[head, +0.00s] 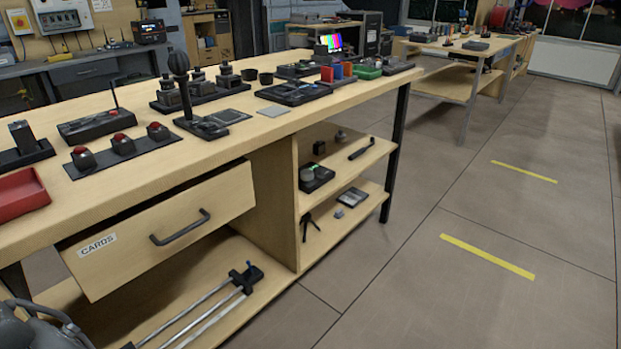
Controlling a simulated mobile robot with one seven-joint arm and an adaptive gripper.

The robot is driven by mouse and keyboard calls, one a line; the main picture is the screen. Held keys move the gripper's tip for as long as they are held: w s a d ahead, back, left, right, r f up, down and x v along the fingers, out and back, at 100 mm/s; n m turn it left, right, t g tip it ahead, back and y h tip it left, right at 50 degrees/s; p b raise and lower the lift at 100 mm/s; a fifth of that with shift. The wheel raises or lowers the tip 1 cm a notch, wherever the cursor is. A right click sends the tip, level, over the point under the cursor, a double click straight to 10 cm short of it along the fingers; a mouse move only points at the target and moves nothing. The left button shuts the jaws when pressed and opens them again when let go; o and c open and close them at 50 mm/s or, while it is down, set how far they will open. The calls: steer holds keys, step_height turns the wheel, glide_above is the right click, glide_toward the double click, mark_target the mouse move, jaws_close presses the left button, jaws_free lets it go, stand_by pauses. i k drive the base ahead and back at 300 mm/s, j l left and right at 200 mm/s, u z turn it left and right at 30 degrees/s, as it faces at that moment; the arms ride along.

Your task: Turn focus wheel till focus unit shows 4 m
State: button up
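A small black unit (317,178) with a round grey wheel-like part and a green lit strip sits on the upper shelf under the worktop. It looks like the focus unit, but its reading is too small to make out. My gripper is not in view. Only a grey piece, probably of my own arm, shows at the bottom left corner, well apart from the unit.
A wooden worktop (215,140) carrying several devices overhangs the shelves. A drawer (165,225) labelled CARDS stands partly out, left of the shelves. A dark crank-like piece (361,148) lies right of the unit. The floor (420,300) at right is clear.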

mark_target(307, 175)
steer(key=i+l, duration=0.2)
steer(key=i, duration=0.3)
steer(key=i+l+u, duration=0.1)
steer(key=i+l, duration=0.15)
steer(key=i, duration=0.25)
